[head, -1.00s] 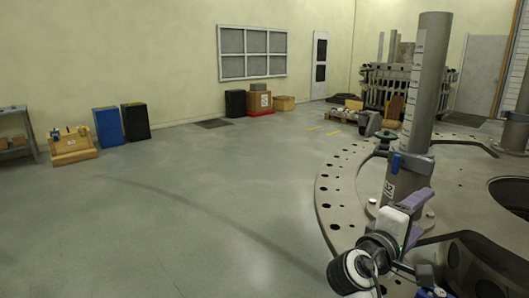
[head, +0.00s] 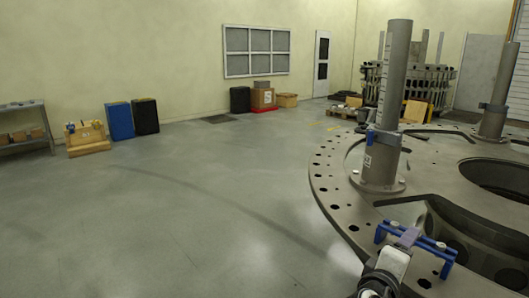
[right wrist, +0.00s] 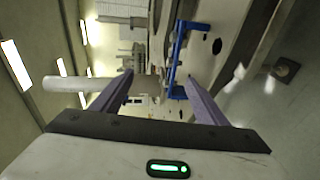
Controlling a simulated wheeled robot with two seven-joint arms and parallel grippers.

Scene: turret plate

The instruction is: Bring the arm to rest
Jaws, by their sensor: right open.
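My right gripper (head: 407,238) is at the bottom of the head view, over the edge of the turret plate (head: 330,190). Its purple fingers are apart in the right wrist view (right wrist: 159,86), with nothing held between them. A blue bracket (head: 440,252) is on the plate by the gripper. It also shows beyond the fingers in the right wrist view (right wrist: 174,62); I cannot tell whether they touch. A grey post (head: 394,75) stands upright on the plate with a blue clamp (head: 384,139) around its lower part. My left gripper is not in view.
A second post (head: 497,85) stands at the right. The plate has large openings (head: 500,180) and small rim holes. Open floor (head: 200,210) lies left of the plate. Blue and black boxes (head: 119,121) and a shelf (head: 25,125) are along the wall.

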